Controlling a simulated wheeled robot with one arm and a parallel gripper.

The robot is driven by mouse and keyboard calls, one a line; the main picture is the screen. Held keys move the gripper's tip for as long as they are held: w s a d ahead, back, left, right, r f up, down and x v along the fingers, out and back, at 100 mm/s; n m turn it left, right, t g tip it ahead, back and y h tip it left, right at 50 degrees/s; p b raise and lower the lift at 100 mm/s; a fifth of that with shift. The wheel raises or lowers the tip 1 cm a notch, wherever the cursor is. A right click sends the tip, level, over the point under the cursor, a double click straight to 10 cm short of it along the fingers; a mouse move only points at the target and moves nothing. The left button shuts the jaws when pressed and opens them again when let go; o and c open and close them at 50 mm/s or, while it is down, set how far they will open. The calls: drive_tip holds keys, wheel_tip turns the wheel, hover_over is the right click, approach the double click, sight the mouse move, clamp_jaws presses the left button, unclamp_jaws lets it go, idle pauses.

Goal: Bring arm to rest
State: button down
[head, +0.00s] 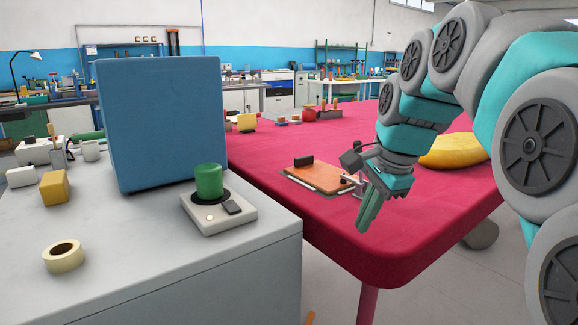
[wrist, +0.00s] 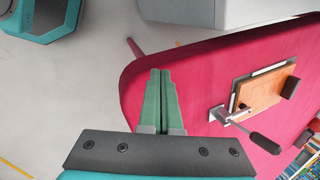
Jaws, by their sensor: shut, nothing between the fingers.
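My gripper (head: 366,218) is at the end of my bent arm, above the near corner of the red table (head: 300,160). Its two green fingers point down and are shut together with nothing between them. In the wrist view the fingertips (wrist: 160,72) lie side by side over the table's edge and corner. An orange-brown board (head: 318,178) with a dark block and a clamp lies on the table just left of the gripper in the head view. In the wrist view the board (wrist: 262,92) and its clamp are to the right of the fingers, apart from them.
A grey bench (head: 130,265) at the left holds a blue panel (head: 160,125), a green cylinder (head: 208,182) on a white base and a tape roll (head: 63,257). A yellow object (head: 452,151) lies on the red table behind my arm. Floor shows between bench and table.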

drive_tip(key=s+d+f+n+g+h, duration=0.1)
drive_tip(key=s+f+n+g, duration=0.1)
drive_tip(key=s+f+n, duration=0.5)
drive_tip(key=s+f+n+g+h, duration=0.1)
drive_tip(key=s+f+n, duration=0.5)
drive_tip(key=s+f, duration=1.1)
drive_tip(key=s+g, duration=0.1)
drive_tip(key=s, duration=0.2)
drive_tip(key=shift+s+d+n+g, duration=0.35)
drive_tip(key=shift+n+g, duration=0.05)
